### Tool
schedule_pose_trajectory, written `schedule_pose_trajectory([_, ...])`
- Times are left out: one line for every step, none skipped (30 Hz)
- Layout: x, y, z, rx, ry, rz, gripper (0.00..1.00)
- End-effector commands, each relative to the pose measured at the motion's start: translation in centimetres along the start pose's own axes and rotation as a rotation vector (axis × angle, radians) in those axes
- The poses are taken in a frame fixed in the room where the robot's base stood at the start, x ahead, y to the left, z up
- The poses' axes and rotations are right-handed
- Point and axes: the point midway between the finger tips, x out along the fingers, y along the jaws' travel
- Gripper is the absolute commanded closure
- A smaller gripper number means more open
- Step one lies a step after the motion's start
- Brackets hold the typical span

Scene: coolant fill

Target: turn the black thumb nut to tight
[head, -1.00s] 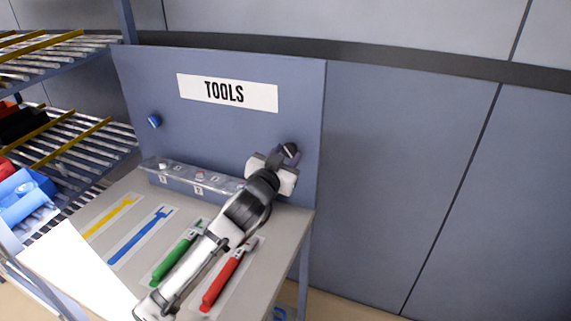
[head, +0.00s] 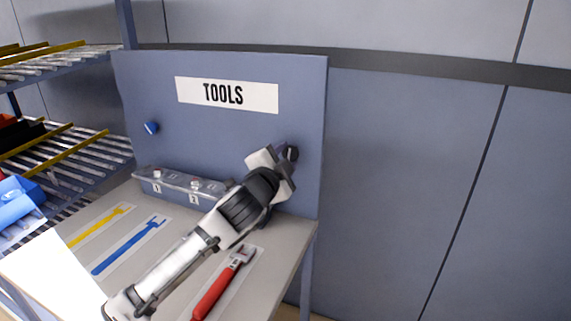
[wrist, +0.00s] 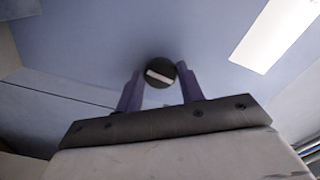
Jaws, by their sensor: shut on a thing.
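The black thumb nut (head: 292,153) is on the right side of the blue-grey TOOLS panel (head: 225,130). In the wrist view its round dark face (wrist: 161,66) carries a pale bar, slightly tilted. My gripper (wrist: 161,78) has its two purple fingers on either side of the nut and is shut on it. In the head view my gripper (head: 285,152) reaches the panel from the lower left, and its fingers are mostly hidden by the gripper body.
A blue knob (head: 151,128) sits on the panel's left. A clear-topped box with numbered labels (head: 180,190) stands along the panel's foot. Yellow (head: 98,226), blue (head: 128,247) and red (head: 222,285) tools lie on the table. A rack (head: 60,150) stands left.

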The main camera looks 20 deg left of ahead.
Motion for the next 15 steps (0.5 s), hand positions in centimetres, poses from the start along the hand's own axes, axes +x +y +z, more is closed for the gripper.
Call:
schedule_pose_trajectory([0.00,0.12,0.02,0.018,0.001,0.001,0.85])
schedule_pose_trajectory([0.00,0.11,0.01,0.027,0.001,0.001,0.85])
schedule_pose_trajectory([0.00,0.10,0.00,0.039,0.001,0.001,0.85])
schedule_pose_trajectory([0.00,0.09,0.00,0.046,0.001,0.001,0.85])
schedule_pose_trajectory([0.00,0.08,-0.01,0.052,0.001,0.001,0.85])
schedule_pose_trajectory([0.00,0.07,-0.02,0.058,0.001,0.001,0.85])
schedule_pose_trajectory([0.00,0.06,-0.02,0.062,0.001,0.001,0.85])
schedule_pose_trajectory([0.00,0.05,-0.03,0.066,0.001,0.001,0.85])
schedule_pose_trajectory([0.00,0.05,-0.04,0.069,0.001,0.001,0.85])
schedule_pose_trajectory([0.00,0.04,-0.04,0.071,0.001,0.001,0.85])
schedule_pose_trajectory([0.00,0.04,-0.04,0.073,0.001,0.001,0.85])
schedule_pose_trajectory([0.00,0.03,-0.05,0.074,0.001,0.001,0.85])
schedule_pose_trajectory([0.00,0.03,-0.05,0.074,0.001,0.001,0.85])
schedule_pose_trajectory([0.00,0.03,-0.05,0.074,0.001,0.001,0.85])
schedule_pose_trajectory([0.00,0.03,-0.05,0.074,0.001,0.001,0.85])
